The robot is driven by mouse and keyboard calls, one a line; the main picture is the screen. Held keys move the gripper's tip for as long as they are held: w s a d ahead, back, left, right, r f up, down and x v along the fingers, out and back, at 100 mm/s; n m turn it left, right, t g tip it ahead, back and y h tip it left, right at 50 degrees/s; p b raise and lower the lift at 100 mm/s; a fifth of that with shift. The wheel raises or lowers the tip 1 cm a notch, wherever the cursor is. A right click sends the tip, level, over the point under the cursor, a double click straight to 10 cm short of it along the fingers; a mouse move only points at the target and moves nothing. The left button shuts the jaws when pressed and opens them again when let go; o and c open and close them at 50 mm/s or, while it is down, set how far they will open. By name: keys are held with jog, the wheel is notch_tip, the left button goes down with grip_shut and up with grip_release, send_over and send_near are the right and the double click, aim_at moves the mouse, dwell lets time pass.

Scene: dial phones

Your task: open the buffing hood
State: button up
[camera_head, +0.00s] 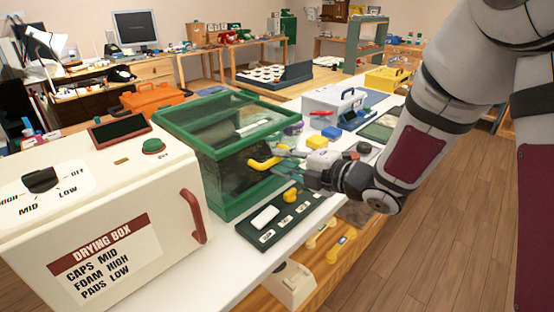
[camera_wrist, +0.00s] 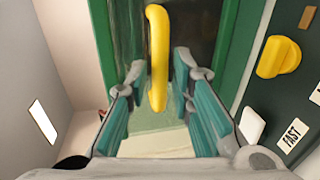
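The buffing hood (camera_head: 188,150) is a green-framed box with clear panels on the white bench, and its front looks closed. A yellow handle (camera_head: 264,163) sticks out from its front; it also shows in the wrist view (camera_wrist: 158,55). My gripper (camera_head: 284,160) is at the front of the hood, close to the handle. In the wrist view my gripper (camera_wrist: 158,100) has its two teal-padded fingers spread, with the handle between them and gaps on both sides. A dark green control panel (camera_head: 262,238) with a yellow knob (camera_head: 290,196) and a white switch (camera_head: 265,218) lies before the hood.
A white drying box (camera_head: 120,215) with a red handle (camera_head: 194,216) stands close on the left. Behind my gripper are a white case (camera_head: 325,104), a yellow block (camera_head: 317,142) and other small items. Wooden floor (camera_head: 450,220) at right is clear.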

jog(key=shift+x, duration=1.3)
jog(key=shift+c, duration=0.5)
grip_shut()
jog(key=shift+r, duration=0.15)
